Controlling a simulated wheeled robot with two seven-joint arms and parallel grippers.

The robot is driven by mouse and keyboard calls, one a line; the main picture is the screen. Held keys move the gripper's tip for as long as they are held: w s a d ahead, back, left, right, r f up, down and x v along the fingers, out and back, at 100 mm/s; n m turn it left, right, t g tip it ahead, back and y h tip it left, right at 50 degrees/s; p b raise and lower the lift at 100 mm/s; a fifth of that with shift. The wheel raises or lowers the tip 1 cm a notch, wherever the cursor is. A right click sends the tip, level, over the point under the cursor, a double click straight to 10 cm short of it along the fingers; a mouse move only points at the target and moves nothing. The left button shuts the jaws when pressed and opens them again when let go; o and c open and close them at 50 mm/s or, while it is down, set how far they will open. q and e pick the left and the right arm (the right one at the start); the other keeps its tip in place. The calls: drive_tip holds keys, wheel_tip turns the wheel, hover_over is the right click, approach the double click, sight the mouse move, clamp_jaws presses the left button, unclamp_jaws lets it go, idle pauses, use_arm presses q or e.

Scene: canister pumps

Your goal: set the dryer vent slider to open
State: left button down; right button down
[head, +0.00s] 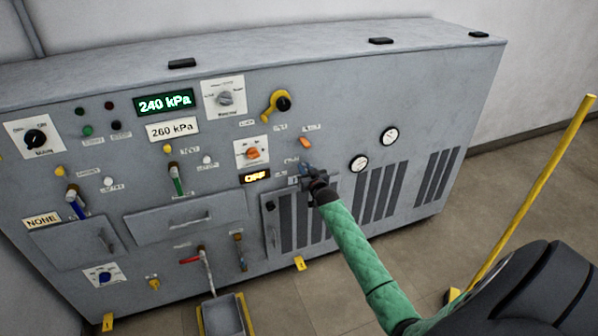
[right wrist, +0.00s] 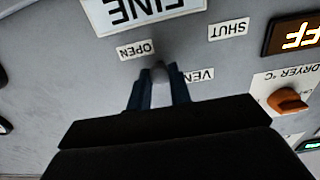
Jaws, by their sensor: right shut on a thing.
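In the right wrist view, the vent slider's pale grey knob (right wrist: 160,76) shows between the blue fingers of my right gripper (right wrist: 159,92). The gripper is shut on it. The knob stands beside the OPEN label (right wrist: 137,50) and well apart from the SHUT label (right wrist: 228,28). The VENT label (right wrist: 200,75) is partly covered by a finger. The slider's track is hidden. In the head view my right gripper (head: 309,176) is at the grey panel and hides the knob. My left gripper is not in view.
An orange dryer knob (head: 252,153) and an OFF display (head: 256,176) sit left of my right gripper. A yellow pole (head: 530,195) stands at right.

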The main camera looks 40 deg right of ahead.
drive_tip(key=shift+d, duration=0.15)
drive_tip(key=c, duration=1.3)
unclamp_jaws()
drive_tip(key=shift+d, duration=0.1)
drive_tip(key=shift+s+f, duration=0.15)
drive_tip(key=shift+s, duration=0.35)
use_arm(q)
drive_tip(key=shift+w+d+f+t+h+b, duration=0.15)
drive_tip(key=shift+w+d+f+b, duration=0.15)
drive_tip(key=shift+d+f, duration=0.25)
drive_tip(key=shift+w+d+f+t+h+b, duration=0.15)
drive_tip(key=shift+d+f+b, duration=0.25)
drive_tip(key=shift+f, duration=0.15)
use_arm(e)
drive_tip(key=shift+v, duration=3.5)
